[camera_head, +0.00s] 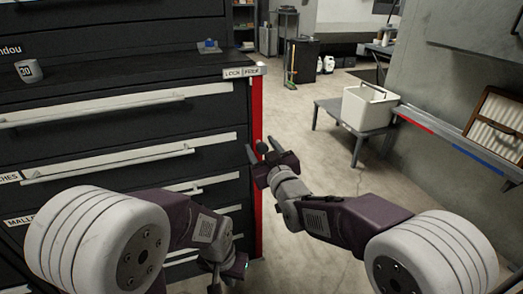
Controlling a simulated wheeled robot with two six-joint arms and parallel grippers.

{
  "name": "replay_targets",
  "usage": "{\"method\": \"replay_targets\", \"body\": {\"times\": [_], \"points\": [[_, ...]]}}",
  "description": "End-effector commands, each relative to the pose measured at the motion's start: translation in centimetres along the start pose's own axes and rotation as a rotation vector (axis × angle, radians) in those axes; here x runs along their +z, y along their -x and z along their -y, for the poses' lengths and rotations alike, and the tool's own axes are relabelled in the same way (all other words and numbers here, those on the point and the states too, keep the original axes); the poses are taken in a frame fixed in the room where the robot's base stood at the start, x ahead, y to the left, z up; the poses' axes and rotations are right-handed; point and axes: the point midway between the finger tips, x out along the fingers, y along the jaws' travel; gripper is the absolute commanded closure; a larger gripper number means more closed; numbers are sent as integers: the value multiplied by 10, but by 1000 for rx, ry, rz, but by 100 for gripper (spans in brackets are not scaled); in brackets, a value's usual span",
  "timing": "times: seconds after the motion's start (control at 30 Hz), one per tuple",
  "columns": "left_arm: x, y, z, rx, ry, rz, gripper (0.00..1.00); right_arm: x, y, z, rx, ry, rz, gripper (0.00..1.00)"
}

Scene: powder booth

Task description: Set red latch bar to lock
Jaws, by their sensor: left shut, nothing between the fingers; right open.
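The red latch bar (257,112) runs upright along the right front edge of a dark drawer cabinet. A white label reading LOCK and FREE (244,71) sits at its top. My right gripper (263,158) is open beside the bar at about mid-height. A small dark round knob (262,147) shows at its fingertips; I cannot tell whether they touch it. The gripper hides part of the bar. My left gripper (228,280) is shut and empty, low in front of the cabinet's lower drawers. Its arm hides part of the drawer fronts.
The cabinet (120,75) has long pale drawer handles, and a cup (28,71) and a small blue item (208,46) on top. A low grey table (352,130) bears a white bin (368,108) at the right. The floor between is clear.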

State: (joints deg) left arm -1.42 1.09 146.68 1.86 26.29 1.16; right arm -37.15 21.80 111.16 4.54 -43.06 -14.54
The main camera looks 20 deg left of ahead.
Motion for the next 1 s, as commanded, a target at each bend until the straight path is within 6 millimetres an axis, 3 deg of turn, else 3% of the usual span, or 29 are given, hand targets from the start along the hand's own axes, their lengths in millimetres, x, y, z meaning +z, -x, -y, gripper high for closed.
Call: {"method": "replay_targets", "body": {"times": [0.23, 0.4, 0.43, 1.0], "points": [[0, 0, 0, 0, 0, 0, 100, 0, -1, 0, 0, 0, 1, 48], [0, 0, 0, 0, 0, 0, 100, 0, -1, 0, 0, 0, 0, 95], [0, 0, 0, 0, 0, 0, 100, 0, -1, 0, 0, 0, 0, 100], [0, 0, 0, 0, 0, 0, 100, 0, -1, 0, 0, 0, 0, 100]]}}
